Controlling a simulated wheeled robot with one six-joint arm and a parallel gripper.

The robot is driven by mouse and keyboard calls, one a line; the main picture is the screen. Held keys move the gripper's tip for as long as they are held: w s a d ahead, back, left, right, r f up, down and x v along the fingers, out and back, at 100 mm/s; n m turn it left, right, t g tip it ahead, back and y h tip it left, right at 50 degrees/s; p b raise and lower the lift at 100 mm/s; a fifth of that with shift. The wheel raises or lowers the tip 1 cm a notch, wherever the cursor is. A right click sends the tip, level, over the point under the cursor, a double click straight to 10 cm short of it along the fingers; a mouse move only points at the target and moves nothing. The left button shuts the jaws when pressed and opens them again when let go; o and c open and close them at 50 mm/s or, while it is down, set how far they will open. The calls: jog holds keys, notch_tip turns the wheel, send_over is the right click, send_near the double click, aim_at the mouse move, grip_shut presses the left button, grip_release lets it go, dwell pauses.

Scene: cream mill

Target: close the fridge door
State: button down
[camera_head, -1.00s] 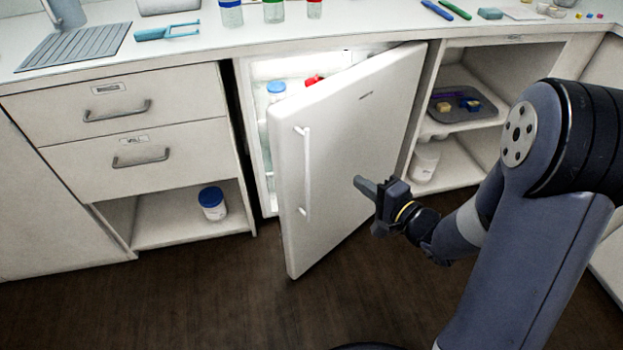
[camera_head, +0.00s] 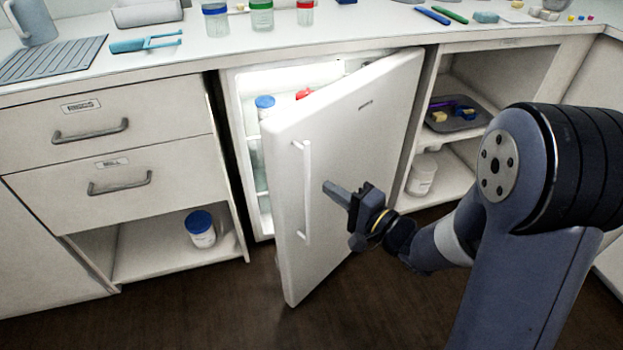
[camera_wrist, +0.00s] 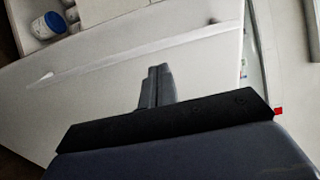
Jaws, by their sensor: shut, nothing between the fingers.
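The white fridge door (camera_head: 345,150) stands partly open, swung out toward me, hinged at its right side. Its vertical white handle (camera_head: 302,190) is near the door's free left edge. The lit fridge interior (camera_head: 245,130) shows behind it, with a blue-capped bottle and a red item. My gripper (camera_head: 335,192) is shut and empty, in front of the door's outer face and to the right of the handle. In the wrist view the shut fingers (camera_wrist: 156,88) point at the door face (camera_wrist: 100,105). I cannot tell whether they touch it.
Drawers (camera_head: 110,150) stand left of the fridge, above an open shelf with a blue-lidded jar (camera_head: 200,232). Open shelves on the right hold a tray (camera_head: 455,122) and a white jar (camera_head: 421,178). The counter (camera_head: 350,30) carries several small items. The dark floor in front is clear.

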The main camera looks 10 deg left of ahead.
aim_at(301, 170)
jog(key=b+x, duration=0.1)
jog(key=x, duration=0.5)
jog(key=shift+w+a+b, duration=0.15)
jog(key=shift+a+b, duration=0.15)
jog(key=shift+a, duration=0.05)
